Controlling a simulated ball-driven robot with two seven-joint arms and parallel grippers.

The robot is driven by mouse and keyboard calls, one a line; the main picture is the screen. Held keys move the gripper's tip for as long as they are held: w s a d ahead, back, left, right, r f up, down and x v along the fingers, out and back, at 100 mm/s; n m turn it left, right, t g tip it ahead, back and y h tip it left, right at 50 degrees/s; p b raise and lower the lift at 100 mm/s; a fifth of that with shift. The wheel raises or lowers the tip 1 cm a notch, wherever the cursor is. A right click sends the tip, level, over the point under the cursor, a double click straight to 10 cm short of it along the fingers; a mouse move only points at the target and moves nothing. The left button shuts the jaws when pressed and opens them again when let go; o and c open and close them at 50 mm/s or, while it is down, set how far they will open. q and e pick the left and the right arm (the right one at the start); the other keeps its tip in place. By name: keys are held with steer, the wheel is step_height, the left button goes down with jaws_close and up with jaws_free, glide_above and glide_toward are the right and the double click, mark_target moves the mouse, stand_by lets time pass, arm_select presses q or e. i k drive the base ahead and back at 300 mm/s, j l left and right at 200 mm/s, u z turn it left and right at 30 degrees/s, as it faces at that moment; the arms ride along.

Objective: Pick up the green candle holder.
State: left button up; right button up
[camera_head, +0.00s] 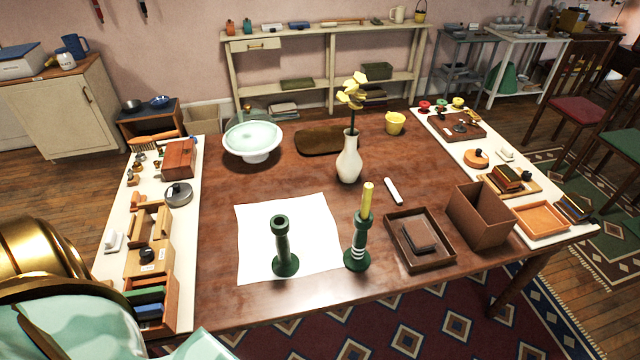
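Two dark green candle holders stand upright on the brown table near its front edge. The left, plain green candle holder (283,246) is empty and stands on the front part of a white sheet (255,222). The right green candle holder (356,247) has white rings and holds a yellow candle (366,201). It stands just right of the sheet. Both stand free, with nothing gripping them. Gold and mint parts of my own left arm fill the lower left corner, but its gripper is out of view. My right gripper is not in view.
A white vase (349,163) with yellow flowers stands behind the holders. Right of them are a brown tray (392,224) and a tall brown box (465,219). A pale cake stand (252,137) is at the back left. Cluttered white boards line both table sides.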

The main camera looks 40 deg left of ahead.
mark_target(285, 264)
steer(key=u, duration=1.4)
